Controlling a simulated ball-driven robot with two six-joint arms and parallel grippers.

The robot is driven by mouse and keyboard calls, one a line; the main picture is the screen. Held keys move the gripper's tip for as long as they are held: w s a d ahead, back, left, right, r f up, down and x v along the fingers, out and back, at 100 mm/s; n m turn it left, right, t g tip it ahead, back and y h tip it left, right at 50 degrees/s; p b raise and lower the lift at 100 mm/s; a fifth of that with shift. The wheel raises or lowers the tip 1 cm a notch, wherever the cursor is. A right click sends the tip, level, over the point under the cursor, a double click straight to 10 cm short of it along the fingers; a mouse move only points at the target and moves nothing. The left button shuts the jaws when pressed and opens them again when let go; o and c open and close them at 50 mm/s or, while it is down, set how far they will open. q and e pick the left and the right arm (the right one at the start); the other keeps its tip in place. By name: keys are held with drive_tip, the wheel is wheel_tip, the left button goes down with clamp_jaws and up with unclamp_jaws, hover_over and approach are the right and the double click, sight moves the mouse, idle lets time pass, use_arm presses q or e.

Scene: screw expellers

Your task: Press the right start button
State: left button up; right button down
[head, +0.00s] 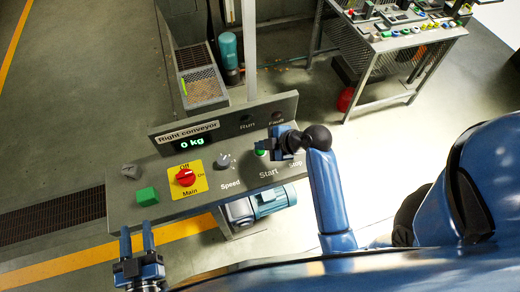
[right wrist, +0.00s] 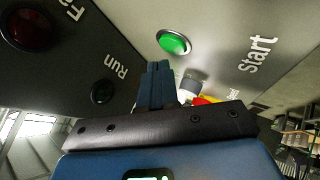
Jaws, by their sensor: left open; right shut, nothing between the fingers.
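The right conveyor panel (head: 214,198) has a green start button (head: 260,153), partly covered by my right gripper (head: 266,144) in the head view. In the right wrist view the round green start button (right wrist: 173,42) shows clearly, beside the printed word "Start". The right gripper's fingers (right wrist: 157,68) are shut and empty, their tips close to the button. A small gap shows between tips and button in that picture; the depth is hard to judge. My left gripper (head: 137,234) is open and empty, just below the panel's left front edge.
The panel also carries a red main switch (head: 185,177) on a yellow plate, a speed knob (head: 223,160), a green block (head: 147,196) and a small grey pyramid (head: 128,171). The Run lamp (right wrist: 103,92) and Fault lamp (right wrist: 30,28) look dark. The display (head: 192,142) reads 0 kg.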

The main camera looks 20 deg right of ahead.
sight(263, 153)
drive_tip(key=shift+f, duration=0.2)
idle(0.6)
drive_tip(key=shift+f+b, duration=0.25)
drive_tip(key=shift+b, duration=0.15)
drive_tip(key=shift+f+b, duration=0.35)
drive_tip(key=shift+f, duration=0.15)
idle(0.6)
drive_tip(key=shift+r, duration=0.2)
drive_tip(key=shift+r+p, duration=0.7)
drive_tip(key=shift+p, duration=0.05)
drive_tip(key=shift+r+p, duration=2.1)
drive_tip(key=shift+r, duration=0.45)
drive_tip(key=shift+f, duration=0.1)
